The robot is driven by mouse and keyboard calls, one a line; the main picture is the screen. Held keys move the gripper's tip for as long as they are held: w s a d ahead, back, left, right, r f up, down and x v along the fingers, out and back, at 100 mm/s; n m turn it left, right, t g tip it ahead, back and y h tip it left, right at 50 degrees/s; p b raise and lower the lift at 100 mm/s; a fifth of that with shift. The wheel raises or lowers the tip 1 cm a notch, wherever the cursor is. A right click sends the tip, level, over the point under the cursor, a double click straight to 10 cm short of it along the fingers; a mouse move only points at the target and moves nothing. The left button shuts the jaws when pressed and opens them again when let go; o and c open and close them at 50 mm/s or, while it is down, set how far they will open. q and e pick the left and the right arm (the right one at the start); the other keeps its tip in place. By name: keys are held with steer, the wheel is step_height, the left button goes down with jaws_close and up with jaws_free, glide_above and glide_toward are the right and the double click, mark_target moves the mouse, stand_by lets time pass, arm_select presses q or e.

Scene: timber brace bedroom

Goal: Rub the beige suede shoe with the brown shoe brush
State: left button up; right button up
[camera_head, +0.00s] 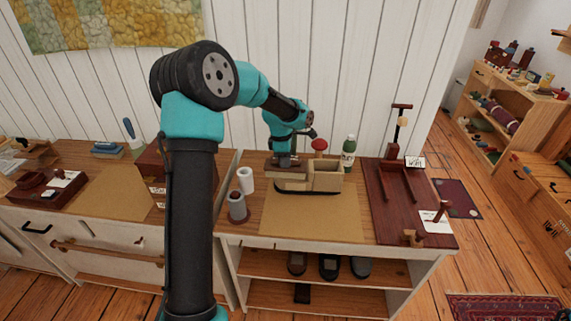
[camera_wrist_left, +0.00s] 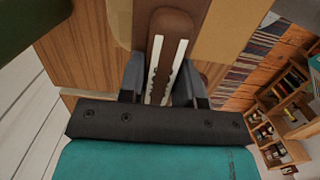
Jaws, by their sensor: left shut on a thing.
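The beige suede shoe (camera_head: 326,179) with a dark sole sits at the back of the tan mat (camera_head: 312,218) on the bench in the head view. My left gripper (camera_head: 287,153) is over the shoe's left part. It is shut on the brown shoe brush (camera_head: 286,163), which lies low over the shoe; I cannot tell whether they touch. In the left wrist view the brown brush (camera_wrist_left: 174,22) shows between the fingers, with pale strips along it. The gripper hides part of the shoe. My right gripper is in neither view.
A dark red tray (camera_head: 385,218) lies to the right. The mat's front is clear.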

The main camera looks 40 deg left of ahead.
arm_select(q)
steer(key=shift+r, duration=2.25)
